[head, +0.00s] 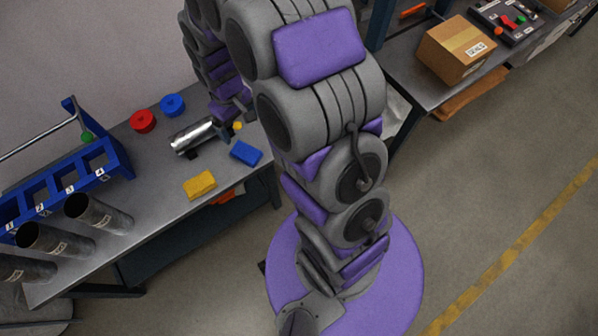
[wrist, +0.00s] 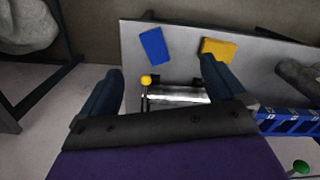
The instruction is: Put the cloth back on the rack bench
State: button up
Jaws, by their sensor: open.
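A flat blue piece (head: 246,152), which looks like a folded cloth, lies on the rack bench (head: 150,165) near its front edge. A yellow block (head: 199,184), perhaps a sponge or a second cloth, lies to its left. In the wrist view the blue piece (wrist: 153,46) and the yellow block (wrist: 218,50) lie beyond my fingertips. My gripper (wrist: 160,75) is open, with nothing held between its fingers. It is over the bench by the silver cylinder. In the head view my arm hides part of my gripper and the bench's right end.
The silver cylinder (head: 192,137) lies in a dark holder with a yellow knob (wrist: 146,79). Red (head: 143,121) and blue (head: 172,105) round pieces sit behind it. A blue numbered rack (head: 70,185) and several grey tubes (head: 98,215) stand at left. A second bench holds a cardboard box (head: 455,48).

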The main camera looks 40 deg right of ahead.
jog(key=s+r+m, duration=0.1)
jog(key=s+r, duration=0.4)
jog(key=s, duration=0.4)
jog(key=s+r+m, duration=0.1)
jog(key=s+r, duration=0.5)
jog(key=s, duration=0.3)
jog(key=s+r+m+g, duration=0.1)
jog(key=s+r, duration=0.4)
jog(key=s, duration=0.5)
jog(key=shift+r, duration=0.3)
jog(key=shift+w+d, duration=0.1)
jog(key=shift+d, duration=0.05)
jog(key=shift+c, duration=0.5)
